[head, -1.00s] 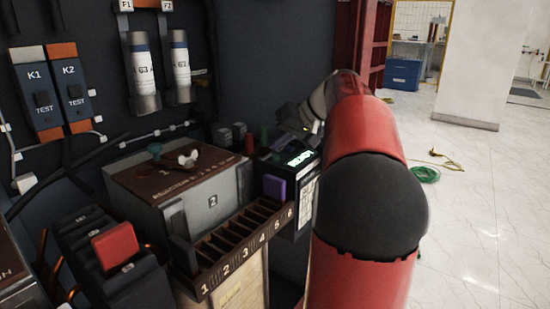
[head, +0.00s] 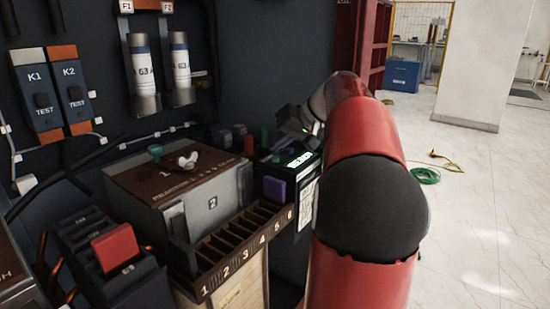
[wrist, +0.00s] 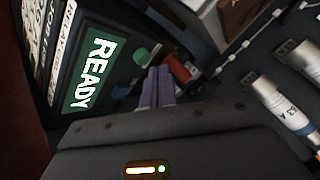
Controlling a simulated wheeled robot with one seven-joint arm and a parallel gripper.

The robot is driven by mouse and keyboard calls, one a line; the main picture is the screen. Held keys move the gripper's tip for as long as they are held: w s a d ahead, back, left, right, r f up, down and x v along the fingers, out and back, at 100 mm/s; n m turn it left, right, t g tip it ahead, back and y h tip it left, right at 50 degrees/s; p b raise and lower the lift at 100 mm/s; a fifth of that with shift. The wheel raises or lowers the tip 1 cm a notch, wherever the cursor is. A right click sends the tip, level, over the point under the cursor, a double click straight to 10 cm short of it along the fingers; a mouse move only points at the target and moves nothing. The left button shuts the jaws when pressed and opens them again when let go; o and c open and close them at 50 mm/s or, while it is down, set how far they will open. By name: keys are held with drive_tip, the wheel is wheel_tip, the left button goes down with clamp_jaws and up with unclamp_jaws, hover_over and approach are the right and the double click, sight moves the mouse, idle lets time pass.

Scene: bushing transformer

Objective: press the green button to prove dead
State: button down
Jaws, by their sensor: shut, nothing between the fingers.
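The green button (wrist: 141,56) shows in the wrist view as a round green cap on a dark panel, beside the lit green READY display (wrist: 92,72). My gripper (wrist: 158,73) is shut and empty, with its fingertips close to the button and just to its right in that view. I cannot tell whether they touch it. In the head view the tester's lit display (head: 300,160) sits at the right end of the bench, beside my arm. The fingertips are hard to make out there.
A red part (wrist: 180,69) lies just right of the fingertips in the wrist view. In the head view, a numbered slotted rack (head: 240,256) and a purple block (head: 274,190) stand in front of the tester. A grey box (head: 200,205) is to the left. The floor at right is mostly clear.

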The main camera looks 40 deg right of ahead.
drive_tip(key=shift+f, duration=0.1)
idle(0.7)
drive_tip(key=shift+f+b, duration=0.35)
drive_tip(key=shift+f+b, duration=0.4)
drive_tip(key=shift+f, duration=0.05)
idle(0.6)
idle(0.3)
drive_tip(key=shift+r+p, duration=0.8)
drive_tip(key=shift+r, duration=0.1)
wheel_tip(320, 180, up, 5)
drive_tip(key=p, duration=0.3)
drive_tip(key=shift+p, duration=0.35)
idle(0.5)
